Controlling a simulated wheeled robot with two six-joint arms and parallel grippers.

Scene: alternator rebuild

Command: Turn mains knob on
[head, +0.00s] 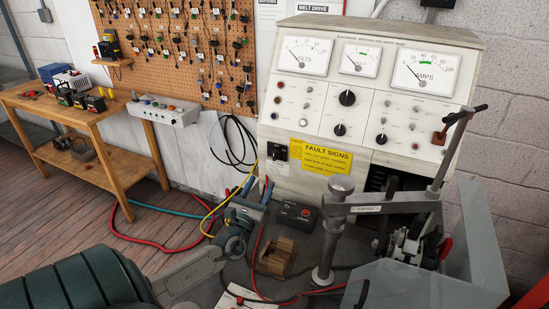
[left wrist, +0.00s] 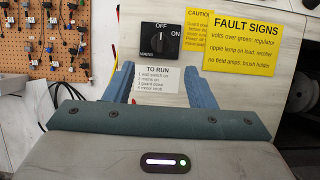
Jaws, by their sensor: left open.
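The mains knob (head: 277,151) is a dark rotary switch low on the left of the test bench front. In the left wrist view the mains knob (left wrist: 160,38) sits on a black plate, with OFF above it and ON to its right. Its grip looks roughly upright, toward OFF. My left gripper (head: 257,190) is open and empty, below and a little left of the knob in the head view. In the left wrist view its blue fingers (left wrist: 161,82) point at the panel, one each side of the TO RUN label, below the knob and apart from it. My right gripper is not seen.
A yellow FAULT SIGNS card (head: 321,157) is right of the knob. Cables (head: 262,255) cross nearby.

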